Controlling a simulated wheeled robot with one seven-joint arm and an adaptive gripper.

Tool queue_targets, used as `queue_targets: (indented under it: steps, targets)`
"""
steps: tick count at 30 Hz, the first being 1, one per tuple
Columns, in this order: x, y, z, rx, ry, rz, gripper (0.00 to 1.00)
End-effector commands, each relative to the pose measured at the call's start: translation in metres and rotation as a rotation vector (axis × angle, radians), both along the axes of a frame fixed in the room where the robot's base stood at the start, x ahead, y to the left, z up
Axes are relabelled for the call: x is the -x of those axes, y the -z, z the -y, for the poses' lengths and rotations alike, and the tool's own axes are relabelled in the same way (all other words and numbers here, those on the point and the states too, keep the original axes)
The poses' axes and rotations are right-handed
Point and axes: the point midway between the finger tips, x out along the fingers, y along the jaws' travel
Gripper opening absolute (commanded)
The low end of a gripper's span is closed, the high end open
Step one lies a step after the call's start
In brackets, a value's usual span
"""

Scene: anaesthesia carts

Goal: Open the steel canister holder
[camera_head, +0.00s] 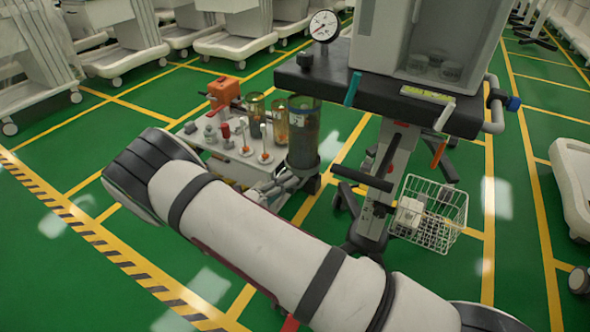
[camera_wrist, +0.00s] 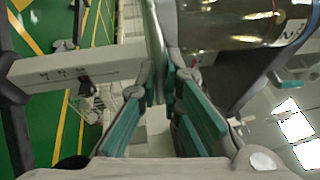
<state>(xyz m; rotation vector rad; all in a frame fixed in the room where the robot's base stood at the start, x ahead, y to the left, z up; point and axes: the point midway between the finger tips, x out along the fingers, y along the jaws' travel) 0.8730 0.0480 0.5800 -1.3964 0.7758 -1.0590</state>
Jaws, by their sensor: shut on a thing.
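A tall dark transparent canister (camera_head: 304,125) stands upright beside the anaesthesia cart in the head view, with a grey band or holder (camera_head: 303,163) around its lower part. In the wrist view the canister (camera_wrist: 225,22) fills the top right, its glass tinted brown. My gripper (camera_wrist: 160,88) has teal finger pads and is shut on a narrow steel edge (camera_wrist: 155,42) of the holder beside the canister. The exact contact is partly hidden by the fingers. In the head view my gripper (camera_head: 283,184) is low at the canister's left, mostly hidden behind my arm.
The cart's dark top (camera_head: 385,97) carries a pressure gauge (camera_head: 323,25) and a white cabinet. A low tray (camera_head: 236,158) with bottles and an orange device (camera_head: 223,92) stands left of the canister. A wire basket (camera_head: 430,213) hangs at right. Green floor is clear at left.

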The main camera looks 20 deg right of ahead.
Motion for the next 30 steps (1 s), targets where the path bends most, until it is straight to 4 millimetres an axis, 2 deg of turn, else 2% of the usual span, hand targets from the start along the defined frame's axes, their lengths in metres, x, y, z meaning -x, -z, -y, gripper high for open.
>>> queue_targets:
  steps: [6,15,21,30]
  targets:
    - [0.028,0.0,-0.03,-0.003,-0.006,-0.002,0.0]
    - [0.057,0.001,-0.058,-0.003,-0.004,-0.001,0.0]
    - [0.066,0.001,-0.067,-0.004,-0.003,-0.001,0.0]
    - [0.07,0.001,-0.071,-0.004,-0.002,-0.001,0.0]
